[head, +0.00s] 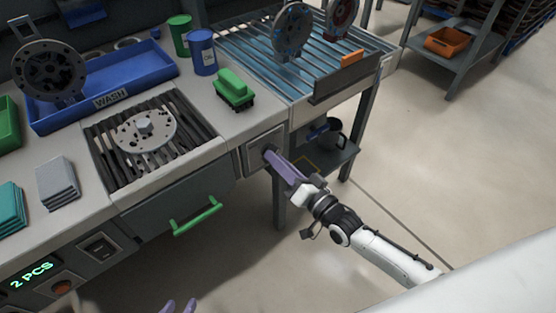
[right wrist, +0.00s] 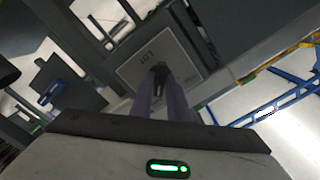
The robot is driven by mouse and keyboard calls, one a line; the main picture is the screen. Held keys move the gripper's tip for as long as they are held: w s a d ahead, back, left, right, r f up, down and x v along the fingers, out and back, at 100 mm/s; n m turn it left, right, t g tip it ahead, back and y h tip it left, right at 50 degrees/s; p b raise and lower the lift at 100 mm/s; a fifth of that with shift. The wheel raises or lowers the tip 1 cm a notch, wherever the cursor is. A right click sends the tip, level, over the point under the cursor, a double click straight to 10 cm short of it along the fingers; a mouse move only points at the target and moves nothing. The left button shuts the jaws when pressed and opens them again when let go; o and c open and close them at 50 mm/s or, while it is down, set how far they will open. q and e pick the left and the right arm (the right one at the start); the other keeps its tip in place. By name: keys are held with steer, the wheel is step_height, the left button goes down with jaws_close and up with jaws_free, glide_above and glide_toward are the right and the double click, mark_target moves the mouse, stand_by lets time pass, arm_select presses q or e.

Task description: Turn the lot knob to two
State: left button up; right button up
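The lot knob (right wrist: 160,72) is a small dark knob on a pale plate (right wrist: 150,62) marked LOT in the right wrist view. In the head view the plate (head: 257,143) is on the front of the counter, at its right end. My right gripper (head: 272,156) reaches the knob from the front right, its purple fingers on both sides of it; they also show in the right wrist view (right wrist: 160,88). The fingers look closed on the knob and hide much of it. The knob's setting cannot be read.
A green drawer handle (head: 197,217) sticks out left of the plate. A lit display (head: 32,275) reads 2 PCS. A green brush (head: 234,90) and a blue can (head: 202,52) stand on the counter above. Open floor lies right of the counter.

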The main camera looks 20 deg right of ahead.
steer(key=o, duration=0.3)
steer(key=shift+s, duration=0.15)
steer(key=p+v, duration=0.1)
steer(key=v, duration=0.9)
steer(key=shift+d, duration=0.1)
